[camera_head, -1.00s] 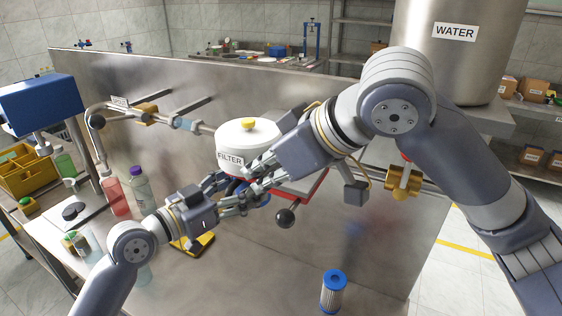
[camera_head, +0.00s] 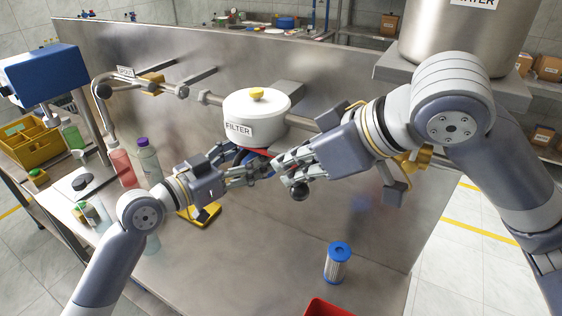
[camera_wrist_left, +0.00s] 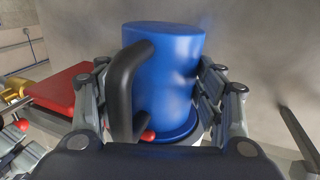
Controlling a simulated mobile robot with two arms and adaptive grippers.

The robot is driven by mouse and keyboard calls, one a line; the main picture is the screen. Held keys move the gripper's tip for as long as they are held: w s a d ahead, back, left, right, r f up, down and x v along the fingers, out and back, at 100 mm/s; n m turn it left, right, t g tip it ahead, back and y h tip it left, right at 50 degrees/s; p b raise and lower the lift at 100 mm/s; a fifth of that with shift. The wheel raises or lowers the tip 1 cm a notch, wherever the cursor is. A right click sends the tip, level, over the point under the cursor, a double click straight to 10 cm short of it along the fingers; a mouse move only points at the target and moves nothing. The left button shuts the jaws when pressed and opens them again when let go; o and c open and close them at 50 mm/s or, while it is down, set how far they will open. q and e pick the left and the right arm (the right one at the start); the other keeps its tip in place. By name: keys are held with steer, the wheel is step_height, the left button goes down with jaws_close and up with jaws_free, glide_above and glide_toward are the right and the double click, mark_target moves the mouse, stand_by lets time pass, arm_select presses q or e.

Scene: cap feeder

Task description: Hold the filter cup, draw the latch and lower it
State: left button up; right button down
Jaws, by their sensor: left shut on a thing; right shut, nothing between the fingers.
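The white filter head (camera_head: 262,118), labelled FILTER with a yellow knob, sits on the pipe at the steel panel. The blue filter cup (camera_wrist_left: 165,75), with a black handle (camera_wrist_left: 122,85), stands between my left gripper's fingers (camera_wrist_left: 165,110). My left gripper (camera_head: 255,174) is shut on it below the filter head, where the cup is mostly hidden in the head view. The red latch (camera_wrist_left: 62,87) shows left of the cup in the wrist view.
A blue-capped filter cartridge (camera_head: 337,263) stands on the steel bench, with a red tray (camera_head: 326,308) at the front edge. Bottles (camera_head: 148,160) and a yellow crate (camera_head: 30,150) are at left. A yellow valve (camera_head: 412,160) is behind my right arm.

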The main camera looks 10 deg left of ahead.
arm_select(q)
steer(key=shift+d, duration=0.1)
arm_select(e)
steer(key=d, duration=0.2)
steer(key=s+d, duration=0.1)
steer(key=d, duration=0.1)
steer(key=s+d, duration=0.1)
steer(key=d, duration=0.1)
steer(key=shift+s+f, duration=0.15)
steer(key=shift+s, duration=0.05)
arm_select(q)
steer(key=shift+a, duration=0.25)
arm_select(e)
steer(key=shift+a+f, duration=0.1)
